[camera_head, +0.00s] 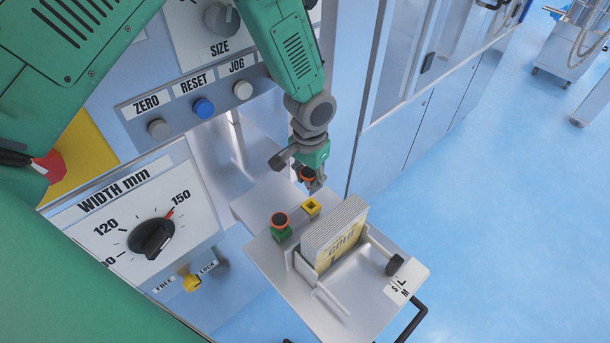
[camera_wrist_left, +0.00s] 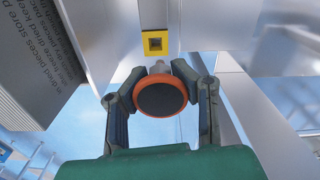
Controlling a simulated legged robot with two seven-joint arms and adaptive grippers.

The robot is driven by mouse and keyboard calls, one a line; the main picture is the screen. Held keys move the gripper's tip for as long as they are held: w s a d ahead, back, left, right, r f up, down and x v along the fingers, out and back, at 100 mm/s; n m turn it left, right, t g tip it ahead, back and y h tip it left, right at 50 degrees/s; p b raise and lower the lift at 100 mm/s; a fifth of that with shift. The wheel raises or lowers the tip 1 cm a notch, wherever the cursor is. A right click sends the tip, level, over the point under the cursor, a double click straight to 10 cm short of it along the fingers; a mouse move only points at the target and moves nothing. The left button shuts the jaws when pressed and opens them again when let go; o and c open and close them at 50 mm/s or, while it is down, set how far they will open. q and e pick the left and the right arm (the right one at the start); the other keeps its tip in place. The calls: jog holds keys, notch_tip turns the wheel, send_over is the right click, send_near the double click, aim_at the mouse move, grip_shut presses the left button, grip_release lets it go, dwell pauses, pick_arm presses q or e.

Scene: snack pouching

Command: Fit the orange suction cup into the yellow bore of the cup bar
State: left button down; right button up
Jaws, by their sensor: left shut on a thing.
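My left gripper (camera_head: 311,181) is shut on an orange suction cup (camera_head: 306,173), held above the cup bar. In the left wrist view the held cup (camera_wrist_left: 160,97) sits between the two fingers, its dark round face with an orange rim towards the camera. The yellow bore (camera_head: 311,206) is a small yellow square with a dark hole, just below the gripper in the head view. In the wrist view the bore (camera_wrist_left: 155,43) lies beyond the cup, apart from it. My right gripper is not in view.
A stack of pouches (camera_head: 335,235) stands upright in a metal holder close to the right. The machine panel (camera_head: 147,205) with knobs rises at left.

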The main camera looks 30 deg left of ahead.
aim_at(308, 189)
pick_arm(q)
jog(key=shift+d+f+b, duration=0.7)
jog(key=shift+d+f, duration=0.05)
jog(key=shift+d, duration=0.3)
jog(key=shift+f, duration=0.4)
jog(key=a+f+b, duration=0.2)
jog(key=shift+f, duration=0.4)
jog(key=shift+a+f, duration=0.2)
jog(key=shift+f, duration=0.1)
jog(key=shift+d+r, duration=0.1)
jog(key=shift+d, duration=0.45)
jog(key=shift+d+r, duration=0.1)
jog(key=shift+d, duration=0.4)
jog(key=shift+s+a, duration=0.1)
jog(key=shift+a, duration=1.1)
jog(key=shift+d, duration=0.6)
jog(key=shift+a, duration=0.35)
jog(key=shift+p, duration=0.3)
jog(key=shift+d, duration=0.45)
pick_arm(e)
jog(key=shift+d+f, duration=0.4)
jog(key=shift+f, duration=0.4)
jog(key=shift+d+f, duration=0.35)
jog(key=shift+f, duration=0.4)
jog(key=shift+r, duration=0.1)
